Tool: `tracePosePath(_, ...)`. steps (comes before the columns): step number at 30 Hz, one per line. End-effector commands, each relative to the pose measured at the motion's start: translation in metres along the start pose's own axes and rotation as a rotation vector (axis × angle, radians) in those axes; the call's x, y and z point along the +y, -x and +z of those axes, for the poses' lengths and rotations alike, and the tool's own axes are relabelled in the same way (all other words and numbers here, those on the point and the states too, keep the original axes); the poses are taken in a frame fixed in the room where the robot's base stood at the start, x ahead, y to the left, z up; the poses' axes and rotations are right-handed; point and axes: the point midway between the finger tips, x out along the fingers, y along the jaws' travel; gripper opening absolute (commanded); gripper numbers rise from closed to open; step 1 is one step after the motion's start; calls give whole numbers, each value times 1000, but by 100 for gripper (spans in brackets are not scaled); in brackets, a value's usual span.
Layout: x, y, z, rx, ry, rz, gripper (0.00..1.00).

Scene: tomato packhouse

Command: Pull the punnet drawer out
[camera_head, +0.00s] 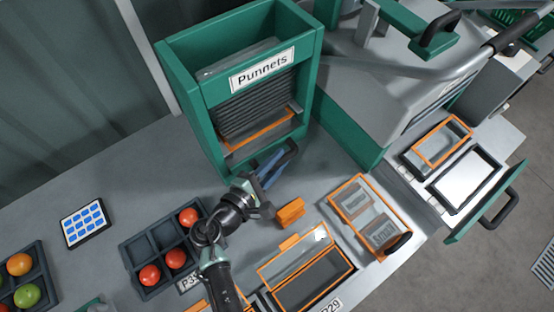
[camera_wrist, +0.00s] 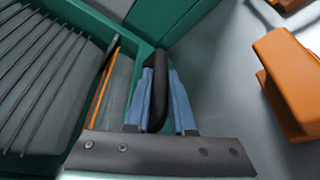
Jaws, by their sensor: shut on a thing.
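The green punnet dispenser (camera_head: 193,105), labelled "Punnets", stands at the back of the bench with a stack of dark ribbed punnets (camera_head: 255,105) inside. An orange-edged punnet (camera_head: 262,134) shows at the bottom of its opening; its orange edge also shows in the wrist view (camera_wrist: 103,82). My gripper (camera_head: 270,168) is at the foot of the dispenser's front. In the wrist view its blue fingers (camera_wrist: 158,110) are shut around the black drawer handle (camera_wrist: 157,85), one on each side. The drawer's front is partly hidden, and I cannot tell how far out it sits.
An orange block (camera_head: 291,211) lies just right of my gripper. Orange-rimmed clear boxes (camera_head: 278,262) stand in front, and a dark tray (camera_head: 132,248) with red tomatoes lies to the left. At far right another drawer (camera_head: 478,217) stands open. Bare bench lies left of the dispenser.

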Motion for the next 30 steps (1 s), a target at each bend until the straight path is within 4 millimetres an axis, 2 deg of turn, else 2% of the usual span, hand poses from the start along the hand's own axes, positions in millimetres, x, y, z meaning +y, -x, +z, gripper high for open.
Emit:
tracePosePath(12, -1, 1, 0, 2, 1, -1, 0)
tracePosePath(21, -20, 12, 26, 2, 2, -3, 0)
tracePosePath(30, -22, 13, 28, 3, 0, -1, 0)
